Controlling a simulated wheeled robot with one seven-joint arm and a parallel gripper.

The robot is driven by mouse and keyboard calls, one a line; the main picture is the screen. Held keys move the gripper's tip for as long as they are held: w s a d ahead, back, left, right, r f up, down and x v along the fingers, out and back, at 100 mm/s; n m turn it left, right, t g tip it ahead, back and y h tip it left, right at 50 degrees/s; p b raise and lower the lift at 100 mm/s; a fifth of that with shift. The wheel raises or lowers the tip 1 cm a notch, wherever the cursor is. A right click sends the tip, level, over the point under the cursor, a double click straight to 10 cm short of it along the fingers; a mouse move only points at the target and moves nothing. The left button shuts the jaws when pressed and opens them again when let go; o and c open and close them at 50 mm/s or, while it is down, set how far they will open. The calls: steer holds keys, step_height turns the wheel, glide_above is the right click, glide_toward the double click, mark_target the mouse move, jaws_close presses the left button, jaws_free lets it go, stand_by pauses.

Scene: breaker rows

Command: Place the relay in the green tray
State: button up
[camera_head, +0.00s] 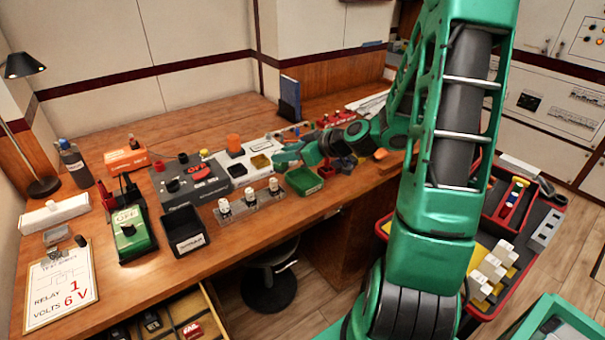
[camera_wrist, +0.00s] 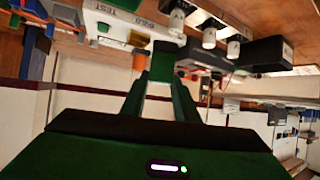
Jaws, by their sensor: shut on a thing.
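The green tray (camera_head: 304,181) sits near the front edge of the wooden bench, just right of the row of white lamps. My gripper (camera_head: 288,156) is above the bench, close behind and above the tray in the head view. In the head view I cannot make out the relay, which the gripper hides.
The lamp row (camera_head: 248,203) stands left of the tray. A white test panel (camera_head: 262,152) with an orange part (camera_head: 234,144) lies behind it. A black bin (camera_head: 186,234) and a clipboard (camera_head: 61,287) are further left. A red tool cart (camera_head: 500,248) stands at the right.

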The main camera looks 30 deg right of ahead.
steer(key=shift+w+d+f, duration=0.2)
steer(key=shift+d+f, duration=2)
steer(key=shift+f, duration=0.15)
steer(key=shift+w+d+f, duration=0.15)
steer(key=shift+d+f, duration=2)
steer(key=shift+f, duration=0.15)
steer(key=o, duration=1.1)
steer(key=shift+f, duration=0.1)
steer(key=v, duration=1.2)
steer(key=s+a+m+g, duration=0.1)
steer(key=s+a+g, duration=0.5)
steer(key=s+a, duration=0.1)
steer(key=s+a+r+m+g+h, duration=0.1)
steer(key=s+r+m, duration=0.2)
steer(key=s, duration=0.3)
steer(key=s+a+r+m+g+h, duration=0.1)
steer(key=s+r+m+g+h, duration=0.1)
steer(key=s, duration=0.4)
steer(key=s+a+r+m+g+h, duration=0.1)
steer(key=s+r+m+g, duration=0.1)
steer(key=s+r+m, duration=0.2)
steer(key=shift+s+a+r+m+h, duration=0.1)
steer(key=shift+s+m+h, duration=0.2)
steer(key=shift+s, duration=0.4)
steer(key=shift+s+a+m+h, duration=0.1)
steer(key=shift+s+m, duration=0.3)
steer(key=shift+s, duration=0.35)
